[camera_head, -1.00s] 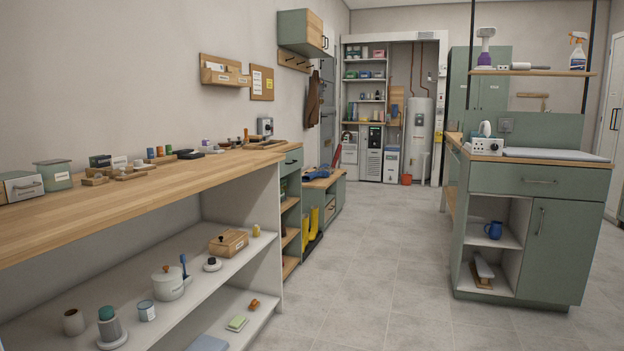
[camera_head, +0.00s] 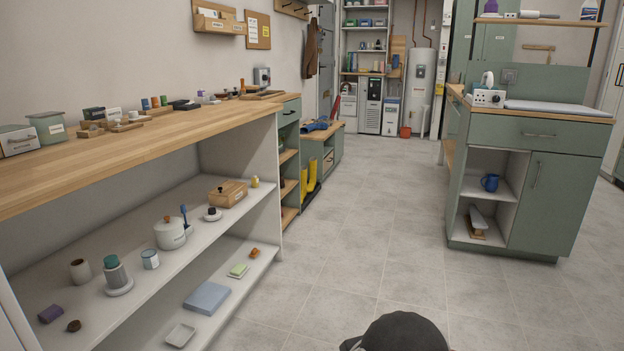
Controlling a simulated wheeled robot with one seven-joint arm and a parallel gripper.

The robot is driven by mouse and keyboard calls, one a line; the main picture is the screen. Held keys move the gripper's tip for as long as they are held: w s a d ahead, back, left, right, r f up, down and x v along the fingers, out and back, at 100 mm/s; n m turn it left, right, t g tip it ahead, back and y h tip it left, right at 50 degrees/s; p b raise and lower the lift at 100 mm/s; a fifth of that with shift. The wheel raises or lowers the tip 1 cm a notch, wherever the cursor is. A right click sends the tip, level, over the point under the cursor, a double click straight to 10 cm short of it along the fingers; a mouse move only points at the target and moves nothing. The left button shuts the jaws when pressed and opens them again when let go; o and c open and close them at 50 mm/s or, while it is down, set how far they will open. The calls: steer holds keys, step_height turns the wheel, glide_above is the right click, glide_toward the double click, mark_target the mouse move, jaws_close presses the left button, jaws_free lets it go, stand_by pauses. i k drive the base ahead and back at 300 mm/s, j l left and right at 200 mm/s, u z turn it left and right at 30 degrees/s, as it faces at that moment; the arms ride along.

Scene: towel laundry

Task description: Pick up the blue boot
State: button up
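A small blue item (camera_head: 317,126) lies on top of the low wooden-topped bench (camera_head: 332,131) beyond the long counter. It may be the blue boot, but it is too small to be sure of its shape. A pair of yellow boots (camera_head: 311,176) stands upright below, at the bench's near end. A dark rounded part, probably of my own arm, shows at the bottom edge. My gripper's fingers are not in view, far from the blue item in the picture.
The long wooden counter (camera_head: 150,135) with open white shelves runs along the left wall.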

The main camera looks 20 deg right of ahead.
mark_target(322, 125)
steer(key=i+l+z, duration=0.55)
steer(key=i+z, duration=0.2)
steer(key=i, duration=0.2)
steer(key=i+l, duration=0.15)
steer(key=i, duration=0.5)
steer(key=i+l+z, duration=0.1)
steer(key=i, duration=0.55)
steer(key=i+l, duration=0.2)
steer(key=i, duration=0.45)
steer(key=i+l+u, duration=0.15)
steer(key=i+u, duration=0.25)
steer(key=i+l+u, duration=1.05)
steer(key=l+u, duration=0.15)
steer(key=i+l+u, duration=0.1)
steer(key=l, duration=0.25)
steer(key=z, duration=0.25)
steer(key=i+l+z, duration=0.2)
steer(key=i+z, duration=0.55)
steer(key=i+j, duration=0.1)
steer(key=i, duration=0.45)
steer(key=i+j+z, duration=0.15)
steer(key=i, duration=0.35)
steer(key=i+j, duration=0.15)
steer(key=i, duration=0.4)
steer(key=i+j+z, duration=0.15)
steer(key=i, duration=0.4)
